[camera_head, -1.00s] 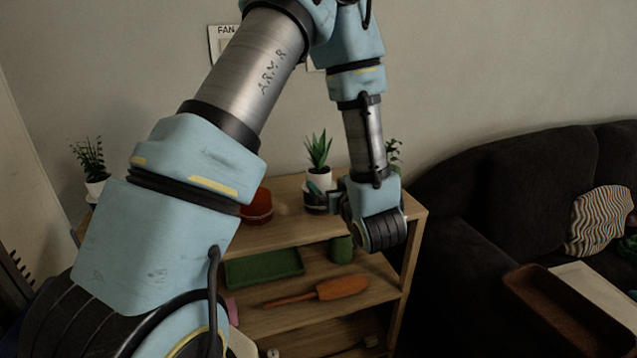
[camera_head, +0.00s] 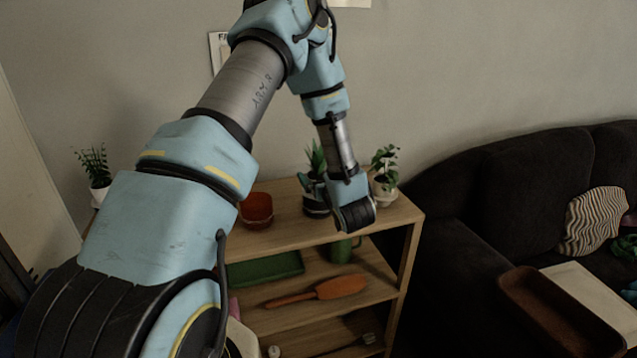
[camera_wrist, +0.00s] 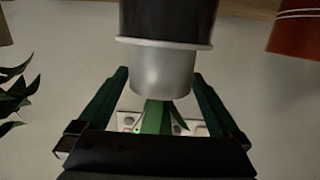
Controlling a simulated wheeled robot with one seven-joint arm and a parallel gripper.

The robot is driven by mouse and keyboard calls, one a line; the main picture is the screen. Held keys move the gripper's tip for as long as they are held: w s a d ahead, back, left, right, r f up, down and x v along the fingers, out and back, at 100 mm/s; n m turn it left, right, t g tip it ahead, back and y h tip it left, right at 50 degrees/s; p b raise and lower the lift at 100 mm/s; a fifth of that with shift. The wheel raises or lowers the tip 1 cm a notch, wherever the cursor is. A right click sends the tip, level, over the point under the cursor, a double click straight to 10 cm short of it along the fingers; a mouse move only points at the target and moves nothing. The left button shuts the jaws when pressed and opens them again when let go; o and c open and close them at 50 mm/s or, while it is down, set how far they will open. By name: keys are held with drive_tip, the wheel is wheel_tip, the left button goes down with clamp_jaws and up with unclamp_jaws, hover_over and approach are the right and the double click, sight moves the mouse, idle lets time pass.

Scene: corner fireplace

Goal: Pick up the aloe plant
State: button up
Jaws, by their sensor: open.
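The aloe plant (camera_head: 316,160) stands on the shelf unit's top, its green pointed leaves rising behind my wrist. Its dark outer pot (camera_head: 314,205) is partly hidden by my arm. The wrist view appears upside down: the white inner pot (camera_wrist: 163,75) sits below the dark pot's pale rim, with green leaves (camera_wrist: 155,117) pointing down toward my palm. My gripper (camera_wrist: 161,82) is open, with one dark green finger on each side of the white pot. I cannot tell whether either finger touches it. In the head view my gripper is mostly hidden behind the wrist.
A leafy plant in a white pot (camera_head: 384,190) stands close on the right. A reddish pot (camera_head: 256,210) stands to the left. The wooden shelf unit (camera_head: 290,238) holds a green tray (camera_head: 262,270), an orange trowel (camera_head: 330,289) and a green mug (camera_head: 340,250) below. A dark sofa (camera_head: 510,185) is at right.

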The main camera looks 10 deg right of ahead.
drive_tip(key=c, duration=0.8)
drive_tip(key=shift+r+b, duration=0.95)
drive_tip(key=shift+r, duration=4)
